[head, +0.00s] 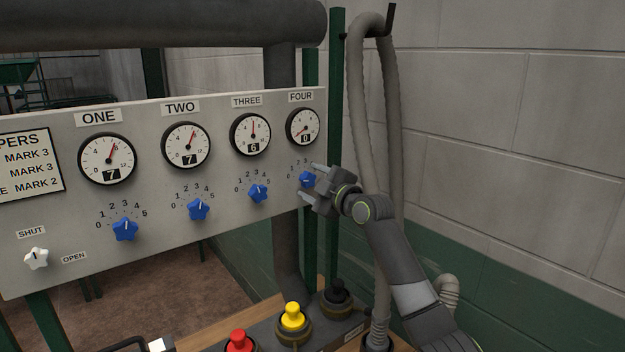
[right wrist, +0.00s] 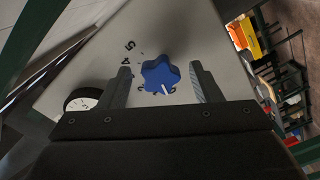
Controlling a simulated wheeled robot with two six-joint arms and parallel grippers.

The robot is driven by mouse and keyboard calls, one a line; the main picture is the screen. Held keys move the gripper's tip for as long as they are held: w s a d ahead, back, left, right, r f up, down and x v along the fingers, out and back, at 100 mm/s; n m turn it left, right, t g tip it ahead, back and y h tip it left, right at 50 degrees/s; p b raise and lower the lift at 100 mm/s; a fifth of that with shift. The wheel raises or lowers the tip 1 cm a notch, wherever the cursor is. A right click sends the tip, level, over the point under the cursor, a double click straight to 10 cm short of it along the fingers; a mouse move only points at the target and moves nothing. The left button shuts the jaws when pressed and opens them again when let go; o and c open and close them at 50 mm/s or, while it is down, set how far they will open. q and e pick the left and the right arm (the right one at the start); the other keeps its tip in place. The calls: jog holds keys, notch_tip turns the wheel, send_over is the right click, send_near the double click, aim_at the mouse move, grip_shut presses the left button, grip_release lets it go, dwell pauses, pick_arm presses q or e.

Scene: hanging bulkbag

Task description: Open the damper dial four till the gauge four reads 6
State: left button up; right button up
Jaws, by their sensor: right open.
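The blue star-shaped dial four (head: 306,180) is at the right end of the grey panel, under gauge four (head: 302,126), whose window reads 0. My right gripper (head: 309,181) is open at dial four, with one finger above and one below it in the head view. In the right wrist view, dial four (right wrist: 160,74) sits between the two open fingers (right wrist: 162,87), with a visible gap on each side. Its white pointer mark shows. Part of a gauge (right wrist: 82,101) shows at the left there. My left gripper is not in view.
Dials one (head: 125,229), two (head: 198,209) and three (head: 258,193) are neighbours on the panel; their gauges read 7, 7 and 6. A white shut/open knob (head: 36,258) is lower left. Red (head: 240,341), yellow (head: 293,316) and black (head: 338,291) buttons stand below. Hoses (head: 358,95) hang right.

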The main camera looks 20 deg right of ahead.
jog(key=shift+w, duration=0.15)
jog(key=c, duration=1)
jog(key=shift+a+m, duration=0.1)
jog(key=shift+m, duration=2.8)
